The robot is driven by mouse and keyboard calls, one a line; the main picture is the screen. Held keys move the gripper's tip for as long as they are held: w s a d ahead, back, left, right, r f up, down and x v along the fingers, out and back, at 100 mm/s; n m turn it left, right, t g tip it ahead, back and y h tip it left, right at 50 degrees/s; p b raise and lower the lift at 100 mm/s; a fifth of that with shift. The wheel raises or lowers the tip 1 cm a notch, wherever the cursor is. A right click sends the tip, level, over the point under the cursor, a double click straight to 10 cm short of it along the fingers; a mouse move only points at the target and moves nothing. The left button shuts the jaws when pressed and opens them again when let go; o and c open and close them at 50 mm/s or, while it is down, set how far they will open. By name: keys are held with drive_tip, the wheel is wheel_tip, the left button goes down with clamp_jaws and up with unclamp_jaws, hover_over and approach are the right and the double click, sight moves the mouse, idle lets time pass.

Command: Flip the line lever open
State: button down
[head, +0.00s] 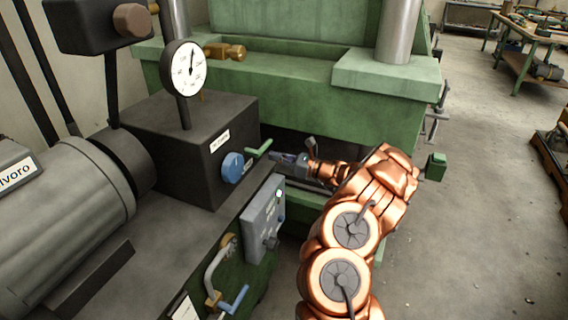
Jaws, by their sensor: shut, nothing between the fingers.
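Two lever handles show in the head view, and I cannot tell which is the line lever. A green lever (259,147) sticks out from the right side of the dark block. A blue lever (236,298) sits on a curved pipe with brass fittings lower down. My copper arm reaches up from the bottom and bends left, so my gripper (297,159) is just right of the green lever, near the green machine's base. It is small and partly merges with the dark parts behind. It is shut and empty. I cannot tell whether it touches anything.
The dark block (180,150) carries a blue knob (233,166) and a dial gauge (184,68). A grey control box (263,220) with a green light stands below the gripper. The green machine (290,90) fills the back. Open floor (470,200) lies right.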

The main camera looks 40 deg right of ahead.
drive_tip(key=shift+w+a+r, duration=0.15)
drive_tip(key=shift+r, duration=0.8)
